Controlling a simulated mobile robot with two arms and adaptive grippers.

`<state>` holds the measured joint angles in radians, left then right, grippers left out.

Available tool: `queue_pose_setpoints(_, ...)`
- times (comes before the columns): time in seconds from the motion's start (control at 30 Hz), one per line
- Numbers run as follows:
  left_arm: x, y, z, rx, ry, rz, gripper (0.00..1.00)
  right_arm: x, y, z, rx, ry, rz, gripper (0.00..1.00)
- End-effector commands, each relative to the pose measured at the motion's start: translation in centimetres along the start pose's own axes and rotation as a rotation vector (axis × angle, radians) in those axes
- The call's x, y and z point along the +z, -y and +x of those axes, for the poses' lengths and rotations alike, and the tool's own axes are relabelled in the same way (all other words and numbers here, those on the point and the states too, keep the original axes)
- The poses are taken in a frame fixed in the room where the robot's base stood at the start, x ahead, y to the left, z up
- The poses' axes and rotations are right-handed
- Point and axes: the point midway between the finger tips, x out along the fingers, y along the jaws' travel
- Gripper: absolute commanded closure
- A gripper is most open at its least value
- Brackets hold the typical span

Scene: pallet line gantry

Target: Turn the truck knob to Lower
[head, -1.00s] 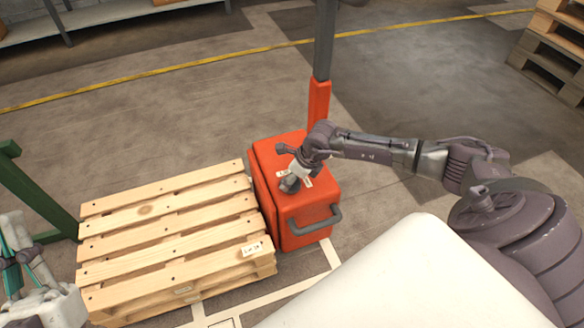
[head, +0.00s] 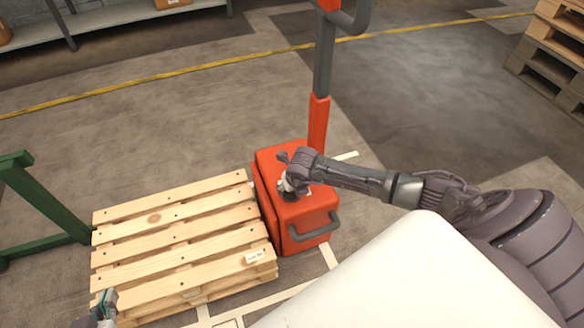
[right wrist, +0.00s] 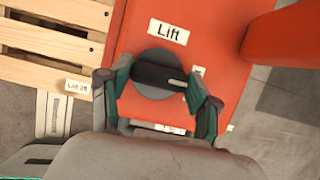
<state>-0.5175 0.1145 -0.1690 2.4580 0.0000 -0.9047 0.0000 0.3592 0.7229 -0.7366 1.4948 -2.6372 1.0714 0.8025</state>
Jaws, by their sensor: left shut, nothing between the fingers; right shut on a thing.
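The red truck (head: 296,220) stands beside the pallet. In the right wrist view its knob (right wrist: 158,74) is a dark grey disc with a black bar, whose white mark points right. A "Lift" label (right wrist: 168,32) sits above the knob. A small label at its right and one below (right wrist: 170,129) are partly hidden and unreadable. My right gripper (right wrist: 160,84) is shut on the knob, a finger at each side. In the head view, the right gripper (head: 291,185) is over the truck's top and hides the knob. My left gripper (head: 108,302) is shut and empty near the pallet's front left corner.
A wooden pallet (head: 180,235) lies left of the truck. A green frame (head: 45,205) stands at the far left. The truck's tall mast (head: 319,120) rises behind the knob. Stacked pallets (head: 555,50) are at the upper right. Open floor lies behind.

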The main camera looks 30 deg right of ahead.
Motion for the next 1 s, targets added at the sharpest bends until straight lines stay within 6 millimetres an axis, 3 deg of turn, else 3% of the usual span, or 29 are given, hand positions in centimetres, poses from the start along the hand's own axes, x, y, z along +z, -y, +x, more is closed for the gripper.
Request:
queue_pose_setpoints(0.57, 0.78, 0.12, -0.16, -0.003, 0.042, 0.000, 1.00, -0.04, 0.00, 0.03, -0.012, -0.002, 0.031, 0.72)
queue_pose_setpoints(0.6, 0.78, 0.12, -0.16, -0.003, 0.042, 0.000, 1.00, -0.04, 0.00, 0.03, -0.012, -0.002, 0.031, 0.31)
queue_pose_setpoints(0.7, 0.78, 0.12, -0.15, -0.003, 0.042, 0.000, 1.00, -0.03, 0.00, 0.03, -0.011, -0.002, 0.030, 0.14)
queue_pose_setpoints(1.0, 0.71, 0.10, -0.17, -0.002, 0.039, 0.000, 1.00, -0.01, 0.00, -0.01, -0.011, -0.001, 0.028, 0.12)
